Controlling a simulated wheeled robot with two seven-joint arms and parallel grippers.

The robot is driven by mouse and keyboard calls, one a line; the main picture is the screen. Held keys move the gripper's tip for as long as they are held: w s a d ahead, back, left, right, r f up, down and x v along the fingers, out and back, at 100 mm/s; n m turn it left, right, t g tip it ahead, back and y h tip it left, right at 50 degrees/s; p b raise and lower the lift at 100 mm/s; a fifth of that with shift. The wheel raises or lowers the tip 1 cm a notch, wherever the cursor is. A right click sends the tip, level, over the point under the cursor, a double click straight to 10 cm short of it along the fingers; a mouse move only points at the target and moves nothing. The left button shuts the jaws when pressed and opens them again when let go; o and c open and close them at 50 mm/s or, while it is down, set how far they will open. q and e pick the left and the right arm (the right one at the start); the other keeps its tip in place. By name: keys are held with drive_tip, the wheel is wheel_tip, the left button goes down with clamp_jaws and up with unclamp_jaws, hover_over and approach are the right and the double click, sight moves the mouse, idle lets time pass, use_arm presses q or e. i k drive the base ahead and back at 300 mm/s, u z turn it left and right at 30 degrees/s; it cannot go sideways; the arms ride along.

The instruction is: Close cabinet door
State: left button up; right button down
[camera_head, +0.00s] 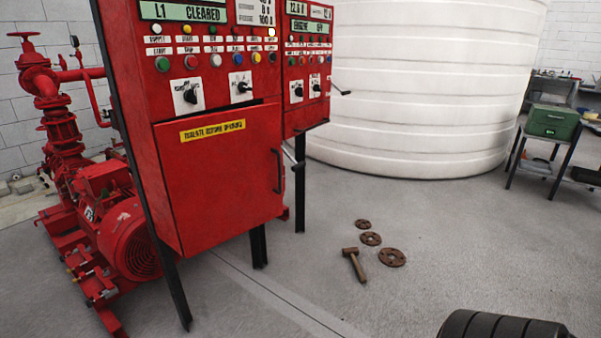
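The red cabinet door (222,172) is on the lower front of the near red control cabinet (118,60), left of the middle. It has a yellow label (212,130) near its top and a dark vertical handle (278,171) at its right edge. The door looks slightly ajar: a dark gap shows along its top edge, widest toward the right. Its inside is hidden.
A second red cabinet (308,75) stands behind on the right. A red pump (125,240) is at left. A hammer (354,264) and rusty flanges (392,257) lie on the floor. A white tank (420,90) and a green box (551,121) are behind. Floor in front is mostly clear.

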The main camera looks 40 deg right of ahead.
sight(223, 170)
drive_tip(key=u, duration=0.6)
drive_tip(key=i, duration=0.8)
drive_tip(key=z, duration=0.85)
drive_tip(key=i, duration=0.65)
drive_tip(key=z, duration=0.55)
